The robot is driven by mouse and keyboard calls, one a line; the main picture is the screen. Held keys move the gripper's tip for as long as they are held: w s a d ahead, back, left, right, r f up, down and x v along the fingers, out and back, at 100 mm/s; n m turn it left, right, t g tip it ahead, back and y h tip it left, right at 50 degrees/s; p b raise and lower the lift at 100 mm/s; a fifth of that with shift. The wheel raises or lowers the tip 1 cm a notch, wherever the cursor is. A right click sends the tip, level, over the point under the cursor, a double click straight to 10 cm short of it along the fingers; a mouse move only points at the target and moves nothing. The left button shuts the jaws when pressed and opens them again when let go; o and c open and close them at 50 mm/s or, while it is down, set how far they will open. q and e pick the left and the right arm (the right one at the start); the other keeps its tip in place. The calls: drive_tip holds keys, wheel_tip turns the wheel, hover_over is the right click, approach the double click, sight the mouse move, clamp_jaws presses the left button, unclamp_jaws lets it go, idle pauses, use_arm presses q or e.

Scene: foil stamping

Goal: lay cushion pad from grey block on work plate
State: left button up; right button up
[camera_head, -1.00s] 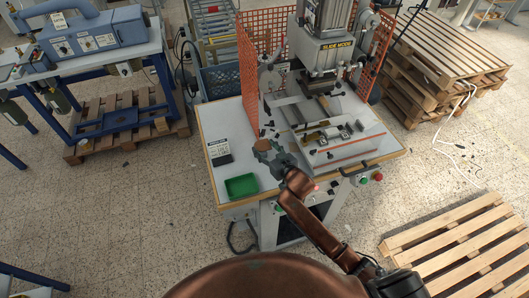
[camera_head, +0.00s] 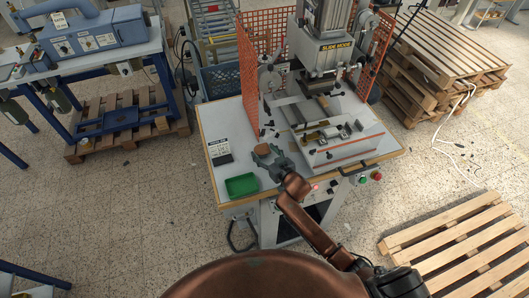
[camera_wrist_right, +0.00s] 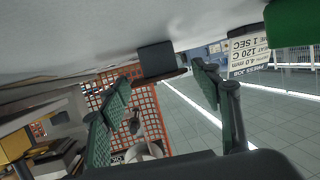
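The cushion pad (camera_head: 263,149) shows as a small brown piece by my right gripper (camera_head: 268,157), left of the press. In the right wrist view, where the bench top is uppermost, the thin brown pad (camera_wrist_right: 160,77) lies against the free face of the dark grey block (camera_wrist_right: 156,58). The green-padded fingers of my right gripper (camera_wrist_right: 163,100) are wide apart, with the pad and block beyond and between them; I see no contact. The work plate is probably part of the grey press bed (camera_head: 345,150), to the right of the gripper. My left gripper is not in view.
The stamping press (camera_head: 330,50) stands behind, with an orange mesh guard (camera_head: 249,75) at its left. A green tray (camera_head: 241,186) and a label stand (camera_head: 219,152) are on the bench, left of my gripper. Bars and small fittings crowd the press bed.

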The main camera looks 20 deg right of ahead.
drive_tip(key=shift+o, duration=1)
